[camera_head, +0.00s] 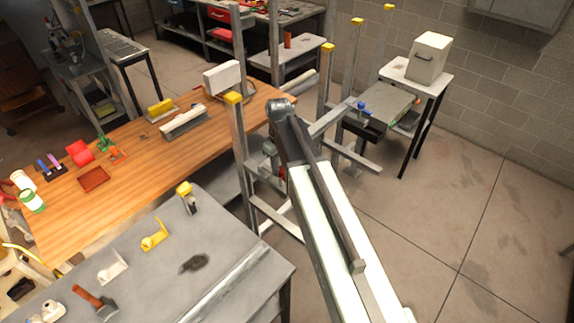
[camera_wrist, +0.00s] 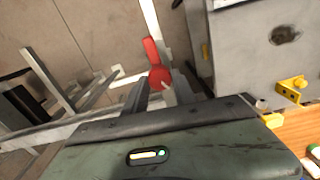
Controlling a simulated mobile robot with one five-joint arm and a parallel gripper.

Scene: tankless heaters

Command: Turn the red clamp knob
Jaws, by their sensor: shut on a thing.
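The red clamp knob (camera_wrist: 159,77) shows in the wrist view, with a rounded red end and a longer red arm pointing up and slightly left. It sits by a pale metal bar of the rack. My gripper (camera_wrist: 161,84) has its two dark fingers on either side of the knob's rounded end and is shut on it. Where the fingers touch is partly hidden. In the head view my arm reaches up to the metal rack (camera_head: 240,150) with yellow caps. The knob is mostly hidden there behind my arm.
A wooden workbench (camera_head: 130,150) with tools stands to the left of the rack. A grey metal table (camera_head: 225,250) with yellow brackets is in front. A small table with a white box (camera_head: 428,57) stands at the back right. The floor to the right is clear.

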